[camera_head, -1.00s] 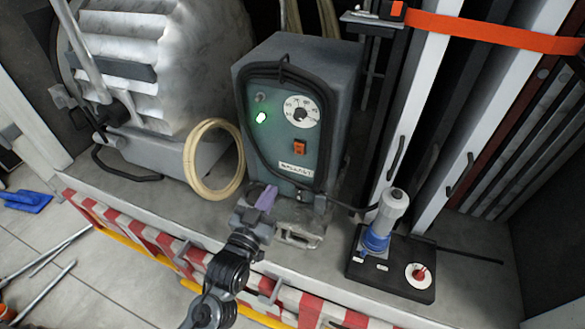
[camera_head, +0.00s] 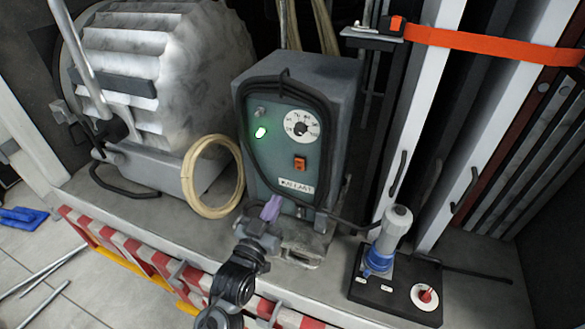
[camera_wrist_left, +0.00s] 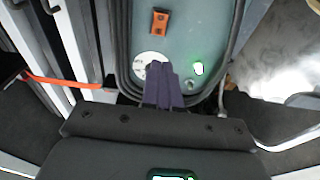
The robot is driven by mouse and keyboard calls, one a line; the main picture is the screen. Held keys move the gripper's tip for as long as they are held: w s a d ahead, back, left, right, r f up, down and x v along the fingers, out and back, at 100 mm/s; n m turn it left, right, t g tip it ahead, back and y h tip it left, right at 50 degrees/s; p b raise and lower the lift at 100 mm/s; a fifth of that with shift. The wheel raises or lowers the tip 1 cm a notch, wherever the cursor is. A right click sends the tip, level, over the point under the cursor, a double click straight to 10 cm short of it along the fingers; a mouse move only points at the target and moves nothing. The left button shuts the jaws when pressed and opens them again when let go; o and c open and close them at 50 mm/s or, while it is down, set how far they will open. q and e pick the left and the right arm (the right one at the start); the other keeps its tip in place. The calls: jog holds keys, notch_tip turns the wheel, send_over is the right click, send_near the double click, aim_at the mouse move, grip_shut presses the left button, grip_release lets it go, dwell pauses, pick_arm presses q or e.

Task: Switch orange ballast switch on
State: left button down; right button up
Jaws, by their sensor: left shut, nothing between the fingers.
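The orange ballast switch (camera_head: 300,163) is a small rocker on the teal front panel of the grey ballast box (camera_head: 340,100). It also shows in the left wrist view (camera_wrist_left: 159,20), near the top edge. A green light (camera_head: 260,132) glows on the panel, left of the white dial (camera_head: 301,126). My left gripper (camera_head: 271,208) has purple fingers and is in front of the panel's lower part, below and left of the switch. In the left wrist view its fingers (camera_wrist_left: 162,84) are shut and empty, apart from the switch. My right gripper is not in view.
A black cable loops around the panel. A coiled cream cable (camera_head: 212,176) leans left of the box, beside a large ribbed lamp (camera_head: 150,75). A black control box (camera_head: 395,292) with a blue plug and red knob stands at the right. A red-white striped edge (camera_head: 130,250) runs along the front.

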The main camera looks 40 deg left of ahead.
pick_arm(q)
jog(key=p, duration=0.2)
send_near(297, 160)
jog(key=f+x, duration=0.1)
jog(key=x, duration=0.4)
jog(key=shift+w+a+r, duration=0.3)
jog(key=shift+w+r, duration=0.3)
jog(key=shift+w, duration=0.25)
jog(key=p, duration=0.1)
jog(key=r+p, duration=0.1)
jog(key=p, duration=0.1)
jog(key=shift+w+a+g, duration=0.1)
jog(key=shift+w+g, duration=0.1)
jog(key=shift+g, duration=0.1)
jog(key=shift+f+b, duration=0.3)
jog(key=shift+f, duration=0.1)
